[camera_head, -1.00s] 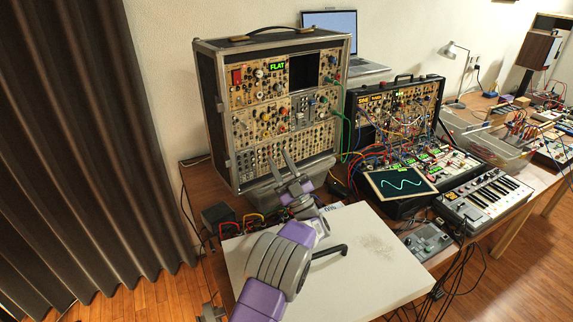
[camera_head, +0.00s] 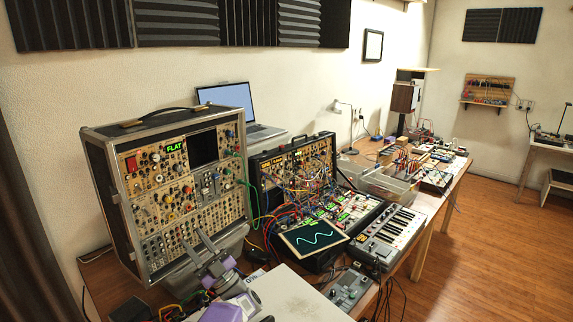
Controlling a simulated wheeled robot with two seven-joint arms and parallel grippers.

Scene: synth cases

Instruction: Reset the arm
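My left gripper (camera_head: 193,238) shows at the bottom, left of centre, in the head view. Its two grey fingers point up and are apart, with nothing between them. It is in front of the lower right part of the tall modular synth case (camera_head: 185,190); I cannot tell whether it touches the case. The case stands upright and has a green "FLAT" display. Part of my purple and grey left arm shows below, cut off by the bottom edge. My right gripper is out of view.
A white board (camera_head: 290,300) lies by my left arm. A laptop (camera_head: 228,97) stands behind. Open wooden floor (camera_head: 490,240) lies right.

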